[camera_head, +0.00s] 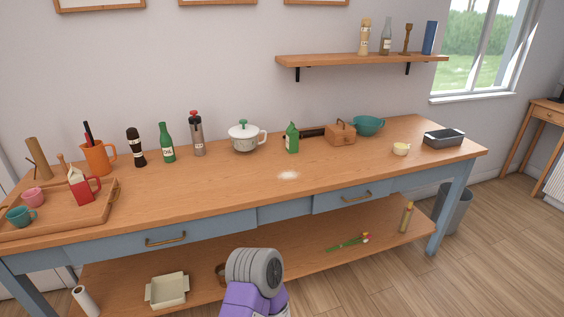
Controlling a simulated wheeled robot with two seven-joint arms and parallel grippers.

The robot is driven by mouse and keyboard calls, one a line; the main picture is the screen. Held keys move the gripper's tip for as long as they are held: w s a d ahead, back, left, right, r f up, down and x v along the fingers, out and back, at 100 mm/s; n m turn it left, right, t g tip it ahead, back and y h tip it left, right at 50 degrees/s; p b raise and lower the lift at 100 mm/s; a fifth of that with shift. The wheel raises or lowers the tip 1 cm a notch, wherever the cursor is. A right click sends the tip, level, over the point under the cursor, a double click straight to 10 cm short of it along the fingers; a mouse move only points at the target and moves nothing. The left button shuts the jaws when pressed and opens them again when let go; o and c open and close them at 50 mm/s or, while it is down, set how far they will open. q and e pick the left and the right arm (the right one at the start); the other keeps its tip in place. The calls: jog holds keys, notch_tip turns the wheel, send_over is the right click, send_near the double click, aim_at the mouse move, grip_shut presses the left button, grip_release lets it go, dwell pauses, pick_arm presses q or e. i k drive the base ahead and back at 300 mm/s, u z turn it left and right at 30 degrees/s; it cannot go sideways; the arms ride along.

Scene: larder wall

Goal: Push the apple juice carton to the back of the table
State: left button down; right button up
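A small green carton (292,139) with a pale label, which looks like the apple juice carton, stands upright on the wooden table (225,192). It is right of the white lidded pot, towards the back half of the tabletop. Neither gripper shows in the head view. Only a grey and purple part of my own body is at the bottom middle, below the table's front edge and well away from the carton.
A white pot (243,137) is left of the carton; a wooden box (340,134) and teal bowl (367,126) are right. A tray (104,205) with cups fills the left end. A wall shelf (350,61) hangs above.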

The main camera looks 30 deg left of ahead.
aim_at(291, 133)
jog(key=z, duration=0.35)
jog(key=k, duration=0.25)
jog(key=u, duration=1.55)
jog(key=i, duration=0.6)
jog(key=z, duration=0.05)
